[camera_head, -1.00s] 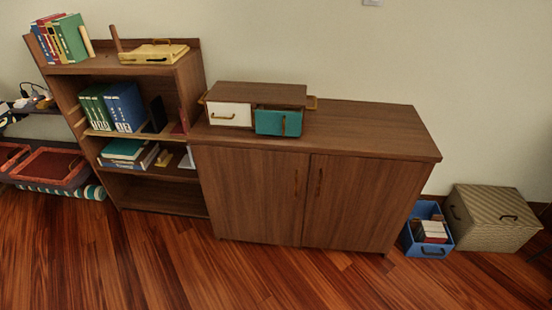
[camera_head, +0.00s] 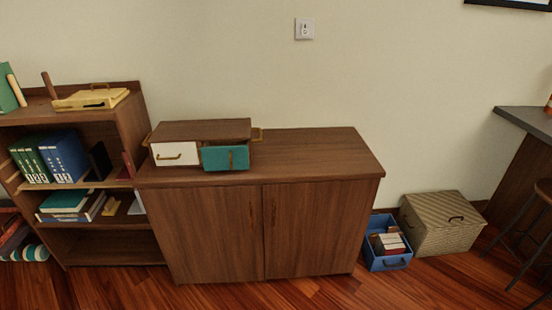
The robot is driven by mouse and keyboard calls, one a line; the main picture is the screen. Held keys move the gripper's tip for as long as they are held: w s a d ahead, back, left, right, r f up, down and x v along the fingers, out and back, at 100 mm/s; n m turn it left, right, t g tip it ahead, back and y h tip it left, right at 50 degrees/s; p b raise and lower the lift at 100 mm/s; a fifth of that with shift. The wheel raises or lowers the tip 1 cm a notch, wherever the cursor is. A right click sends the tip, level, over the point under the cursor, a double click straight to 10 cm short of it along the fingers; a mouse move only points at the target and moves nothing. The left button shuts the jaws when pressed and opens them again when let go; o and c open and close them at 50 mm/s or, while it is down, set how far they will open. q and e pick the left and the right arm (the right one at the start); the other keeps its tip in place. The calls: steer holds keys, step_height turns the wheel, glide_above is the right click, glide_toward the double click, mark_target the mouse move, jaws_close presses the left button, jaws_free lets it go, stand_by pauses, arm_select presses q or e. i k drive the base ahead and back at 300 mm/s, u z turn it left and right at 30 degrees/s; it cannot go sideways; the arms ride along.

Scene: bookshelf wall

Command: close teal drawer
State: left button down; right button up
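The teal drawer (camera_head: 225,158) is the right one of two drawers in a small wooden box (camera_head: 200,131) on top of a brown cabinet. Neither of my grippers shows in the head view.
The brown cabinet (camera_head: 262,225) has a clear top right of the box. A bookshelf (camera_head: 133,118) with books stands at its left. A blue bin (camera_head: 388,262) and a woven box (camera_head: 441,225) stand on the floor at its right. A counter (camera_head: 530,122) and stool are far right.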

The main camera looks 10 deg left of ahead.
mark_target(225, 155)
steer(key=z, duration=0.25)
steer(key=i, duration=0.95)
steer(key=u, duration=0.2)
